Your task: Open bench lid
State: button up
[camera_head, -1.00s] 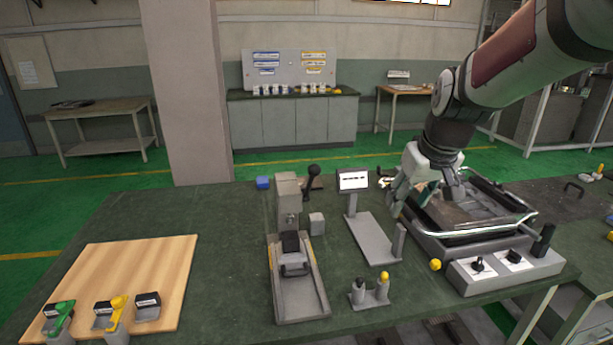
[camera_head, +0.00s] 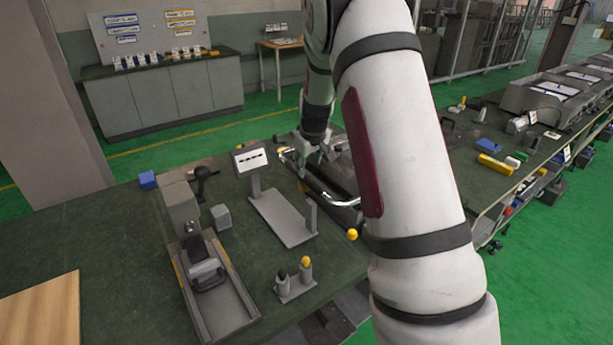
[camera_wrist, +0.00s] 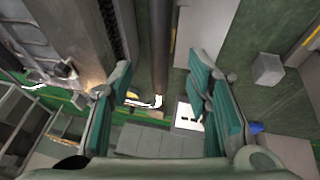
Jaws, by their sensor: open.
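The bench unit with the black lid frame (camera_head: 327,187) and a bright metal handle bar (camera_head: 343,203) stands on the green bench. My arm hides most of it in the head view. My gripper (camera_head: 306,152) is at the lid's far left side. In the wrist view my gripper (camera_wrist: 160,95) shows two teal fingers spread apart. A dark round bar (camera_wrist: 161,45) runs lengthwise through the gap between them. The fingers do not visibly close on it, and I cannot tell whether they touch it.
A small display stand (camera_head: 252,160) and its grey base (camera_head: 284,218) are close left of the lid. A yellow knob (camera_head: 352,235) is in front. The left bench top is partly clear.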

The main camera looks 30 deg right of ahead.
aim_at(307, 177)
jog(key=x, duration=0.8)
jog(key=shift+f, duration=0.2)
jog(key=shift+c, duration=0.6)
grip_shut()
